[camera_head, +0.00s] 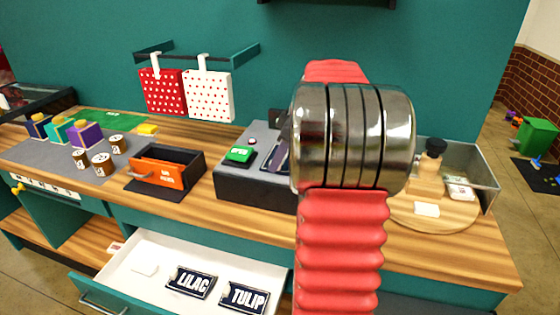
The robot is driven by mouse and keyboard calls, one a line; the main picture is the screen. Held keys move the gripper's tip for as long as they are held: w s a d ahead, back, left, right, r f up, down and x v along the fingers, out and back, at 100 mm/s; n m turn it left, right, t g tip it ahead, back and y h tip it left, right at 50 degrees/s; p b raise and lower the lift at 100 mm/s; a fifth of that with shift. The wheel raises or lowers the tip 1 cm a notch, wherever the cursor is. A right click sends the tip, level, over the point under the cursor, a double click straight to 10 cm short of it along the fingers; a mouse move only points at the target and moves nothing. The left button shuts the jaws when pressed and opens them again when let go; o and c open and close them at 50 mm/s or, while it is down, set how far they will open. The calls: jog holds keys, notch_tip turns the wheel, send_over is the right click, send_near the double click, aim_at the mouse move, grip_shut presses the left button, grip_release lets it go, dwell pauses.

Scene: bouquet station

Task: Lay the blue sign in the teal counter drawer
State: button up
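The teal counter drawer (125,255) is pulled open at the lower left, with a teal front, a metal handle and a white inside. Two dark navy signs lie flat in it: one reads LILAC (190,283) and one reads TULIP (244,296). A small white piece (146,269) lies left of them. I cannot tell which sign, if either, is the task's blue sign. My gripper is not in view. My red and metal arm stands in front of the counter and hides part of its middle.
An open orange-front box (158,172), brown cups and colored blocks stand left. A round wooden board (440,218) and grey bin (470,170) are right. Counter between is partly clear.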

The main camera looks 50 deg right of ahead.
grip_shut()
jog(key=shift+r, duration=0.1)
notch_tip(320, 180, up, 10)
dwell(0.8)
dwell(0.3)
